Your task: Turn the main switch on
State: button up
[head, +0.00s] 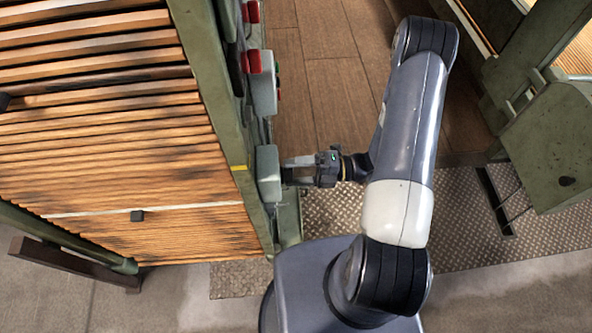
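My gripper (298,171) reaches left from my arm, with its fingertips close to a pale grey-green box (268,174) on the side of the green frame post. Its two fingers show apart, with a gap between them. I cannot tell whether the fingertips touch the box. No switch lever or marking can be made out on the box; its right-hand face is turned away from the camera and partly behind the fingers. Farther up the same post is a grey box (264,92) with a red part (260,61), and I cannot tell which one is the main switch.
A large rack of wooden slats (110,130) in the green frame (207,75) fills the left. A checkered metal plate (340,208) and brown floor boards (318,90) lie below my arm. Green machinery (555,150) stands at the right. The floor between is open.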

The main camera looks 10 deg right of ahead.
jog(key=shift+o, duration=0.4)
jog(key=shift+d, duration=0.1)
jog(key=d+b, duration=0.2)
jog(key=d, duration=0.8)
jog(key=shift+s+d, duration=0.2)
jog(key=shift+d, duration=0.15)
jog(key=shift+a, duration=0.15)
jog(key=a+p, duration=0.2)
jog(key=a, duration=0.8)
jog(key=shift+w+a, duration=0.2)
jog(key=shift+a, duration=0.1)
